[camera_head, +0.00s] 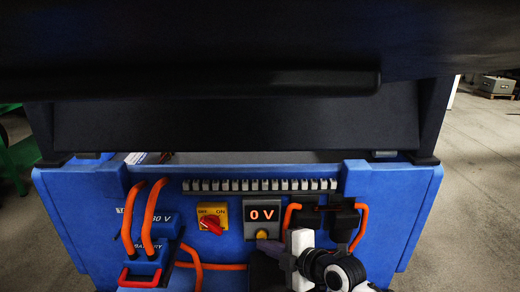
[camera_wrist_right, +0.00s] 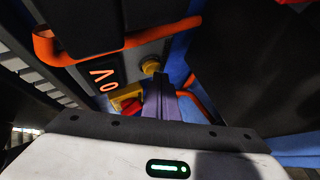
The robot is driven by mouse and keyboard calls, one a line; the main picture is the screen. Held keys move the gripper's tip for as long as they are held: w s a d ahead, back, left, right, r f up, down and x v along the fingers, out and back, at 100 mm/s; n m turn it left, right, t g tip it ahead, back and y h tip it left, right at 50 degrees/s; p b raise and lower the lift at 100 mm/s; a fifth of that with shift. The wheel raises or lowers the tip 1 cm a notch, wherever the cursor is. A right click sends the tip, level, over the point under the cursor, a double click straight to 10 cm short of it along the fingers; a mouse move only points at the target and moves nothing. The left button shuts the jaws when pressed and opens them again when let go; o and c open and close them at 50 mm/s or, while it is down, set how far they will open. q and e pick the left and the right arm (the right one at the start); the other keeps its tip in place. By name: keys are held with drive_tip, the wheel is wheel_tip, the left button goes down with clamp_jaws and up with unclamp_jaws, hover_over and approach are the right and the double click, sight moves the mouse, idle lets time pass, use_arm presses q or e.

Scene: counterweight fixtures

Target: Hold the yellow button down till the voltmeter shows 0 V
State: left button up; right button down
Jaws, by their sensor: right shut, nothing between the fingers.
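My left gripper is not in view.
A red knob on a yellow ON switch (camera_head: 210,223) is left of the voltmeter. Orange cables (camera_head: 150,220) loop at the left, with more beside my right gripper. A red handle (camera_head: 139,279) sits at lower left. A dark cover (camera_head: 240,125) overhangs the panel.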

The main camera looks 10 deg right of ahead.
drive_tip(key=shift+w+d+b, duration=0.1)
drive_tip(key=shift+w+b, duration=0.2)
drive_tip(key=shift+w, duration=0.25)
idle(0.6)
idle(0.4)
drive_tip(key=shift+s+a+r+p, duration=0.15)
drive_tip(key=shift+s+p, duration=0.2)
drive_tip(key=shift+s, duration=0.25)
drive_tip(key=shift+s+a+r+p, duration=0.1)
drive_tip(key=shift+s+p, duration=0.25)
drive_tip(key=shift+s, duration=0.25)
drive_tip(key=shift+s+r+p, duration=0.1)
drive_tip(key=shift+s+p, duration=0.35)
drive_tip(key=shift+s, duration=0.05)
drive_tip(key=shift+s+a+p, duration=0.15)
drive_tip(key=shift+s+p, duration=0.3)
drive_tip(key=shift+s, duration=0.2)
drive_tip(key=shift+s+a+p, duration=0.15)
drive_tip(key=shift+s+p, duration=0.25)
drive_tip(key=shift+s, duration=0.2)
drive_tip(key=shift+s+a+p, duration=0.15)
drive_tip(key=shift+s+p, duration=0.2)
drive_tip(key=shift+s, duration=0.35)
drive_tip(key=shift+w+f, duration=0.1)
drive_tip(key=shift+f, duration=0.15)
